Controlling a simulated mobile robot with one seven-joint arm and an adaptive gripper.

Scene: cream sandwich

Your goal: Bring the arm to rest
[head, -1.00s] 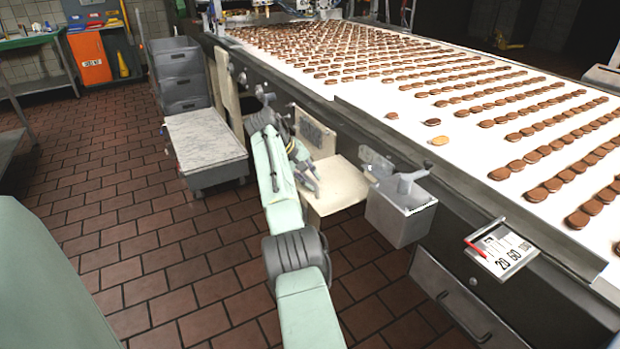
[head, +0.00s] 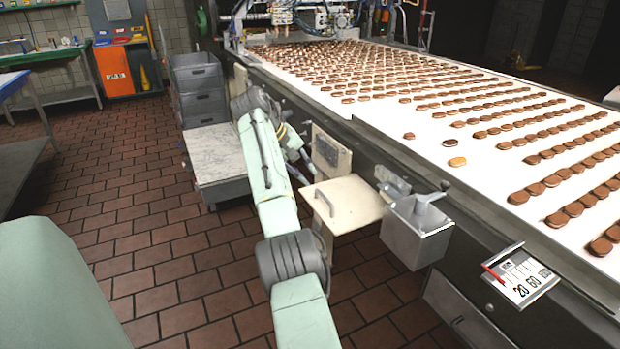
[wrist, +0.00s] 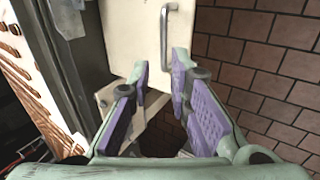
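My arm (head: 268,175) is bent, with mint-green links and a grey joint in front of the conveyor's side. My gripper (wrist: 160,75) shows in the wrist view with two purple-padded fingers apart and nothing between them. In the head view the gripper (head: 299,172) is small and partly hidden behind my arm, beside the cream cabinet. The cabinet's cream panel (wrist: 135,30) with its metal handle (wrist: 168,38) lies beyond the fingertips in the wrist view. I cannot tell the exact gap to it.
The conveyor (head: 390,125) carries many brown biscuits on the right. A cream panel (head: 352,208) and a grey metal bin (head: 412,238) stick out from its side. A marble-topped cart (head: 213,160) stands left of my arm. The tiled floor (head: 150,240) on the left is clear.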

